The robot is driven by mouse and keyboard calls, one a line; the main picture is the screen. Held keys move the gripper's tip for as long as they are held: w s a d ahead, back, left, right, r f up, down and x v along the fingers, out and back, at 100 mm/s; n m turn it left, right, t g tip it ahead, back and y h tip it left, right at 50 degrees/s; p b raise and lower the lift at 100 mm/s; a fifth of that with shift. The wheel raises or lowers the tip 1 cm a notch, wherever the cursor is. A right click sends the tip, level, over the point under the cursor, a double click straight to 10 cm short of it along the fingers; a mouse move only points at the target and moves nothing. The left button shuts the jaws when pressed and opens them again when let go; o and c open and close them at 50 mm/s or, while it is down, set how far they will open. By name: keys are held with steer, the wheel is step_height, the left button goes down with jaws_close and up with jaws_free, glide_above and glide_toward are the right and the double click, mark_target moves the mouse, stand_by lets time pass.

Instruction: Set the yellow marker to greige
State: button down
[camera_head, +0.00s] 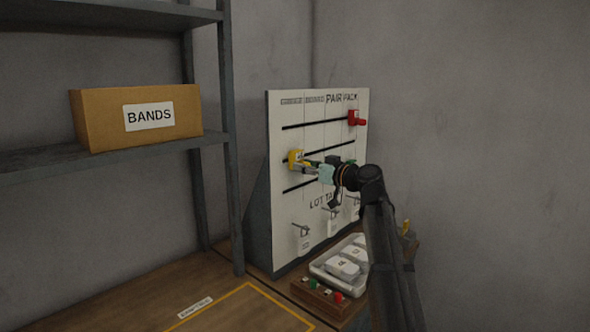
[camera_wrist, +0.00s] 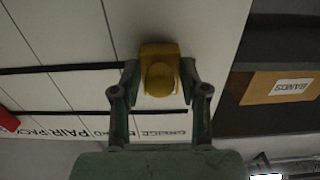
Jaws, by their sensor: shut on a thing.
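The yellow marker (camera_head: 294,158) is at the left end of the middle slot on the upright white board (camera_head: 290,225), below the left-hand heading. In the wrist view the yellow marker (camera_wrist: 160,72) lines up with the column headed GREIGE. My gripper (camera_head: 303,164) is shut on it; in the wrist view one finger of my gripper (camera_wrist: 160,80) lies on each side of the knob. The middle slot (camera_wrist: 60,69) runs away from the marker to the left in that view.
A red marker (camera_head: 355,118) is at the right of the top slot, and a green marker (camera_head: 351,162) is partly hidden behind my wrist. Tags hang on hooks (camera_head: 302,232) below. A tray (camera_head: 320,272) stands at the board's foot. A BANDS box (camera_head: 95,120) sits on the left shelf.

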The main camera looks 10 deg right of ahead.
steer(key=shift+s+a, duration=0.1)
steer(key=shift+a, duration=0.05)
steer(key=c, duration=1)
jaws_free()
steer(key=shift+o, duration=0.5)
steer(key=shift+s+a, duration=0.1)
steer(key=v, duration=1.2)
steer(key=shift+r, duration=0.1)
